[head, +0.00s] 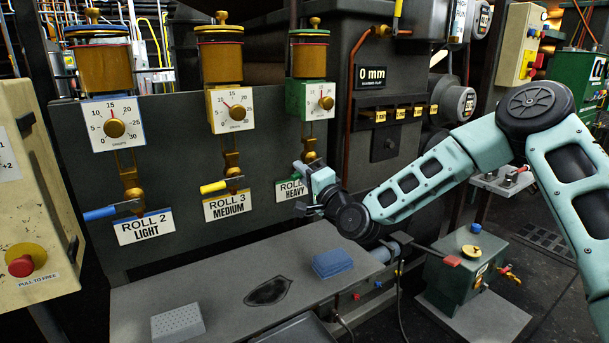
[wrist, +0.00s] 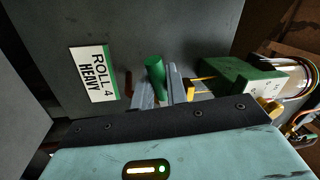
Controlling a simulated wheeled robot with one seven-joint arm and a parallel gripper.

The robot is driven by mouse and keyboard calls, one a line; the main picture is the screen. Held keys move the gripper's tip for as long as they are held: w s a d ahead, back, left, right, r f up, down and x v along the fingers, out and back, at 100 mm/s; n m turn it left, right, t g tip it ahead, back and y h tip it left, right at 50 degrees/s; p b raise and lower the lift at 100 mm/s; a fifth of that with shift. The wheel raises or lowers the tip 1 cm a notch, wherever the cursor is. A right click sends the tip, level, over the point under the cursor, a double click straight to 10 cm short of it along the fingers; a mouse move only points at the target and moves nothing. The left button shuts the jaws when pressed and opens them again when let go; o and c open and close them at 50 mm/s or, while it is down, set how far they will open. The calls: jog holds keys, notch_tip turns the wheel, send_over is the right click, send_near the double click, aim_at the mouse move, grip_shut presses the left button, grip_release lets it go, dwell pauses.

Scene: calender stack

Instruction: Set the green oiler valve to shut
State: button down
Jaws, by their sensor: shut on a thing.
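The green oiler is on the right of the oiler panel, with a green dial box (head: 304,101) above its valve. Its green valve handle (wrist: 154,69) shows in the wrist view between the grey fingers of my gripper (wrist: 162,82). My gripper (head: 303,186) is shut on this handle. In the head view my gripper and wrist cover the handle and part of the ROLL 4 HEAVY label (head: 287,190). The label also shows fully in the wrist view (wrist: 93,73). The handle's exact angle is hard to tell.
To the left are the yellow valve handle (head: 214,187) of ROLL 3 and the blue valve handle (head: 100,213) of ROLL 2. Below is a grey bench (head: 222,286) with a blue block (head: 332,263) and a dark stain. A vertical copper pipe (head: 354,110) runs right of the green oiler.

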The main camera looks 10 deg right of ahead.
jog(key=shift+r+m+h+p, duration=0.25)
jog(key=shift+r+m, duration=0.1)
jog(key=shift+m, duration=0.55)
jog(key=shift+r+m+h+p, duration=0.15)
jog(key=shift+r+m+h, duration=0.15)
jog(key=shift+m, duration=0.6)
jog(key=shift+r, duration=0.15)
jog(key=c, duration=1.4)
grip_release()
jog(key=shift+c, duration=0.2)
jog(key=v, duration=1.7)
jog(key=shift+s+f, duration=0.15)
jog(key=shift+f, duration=0.25)
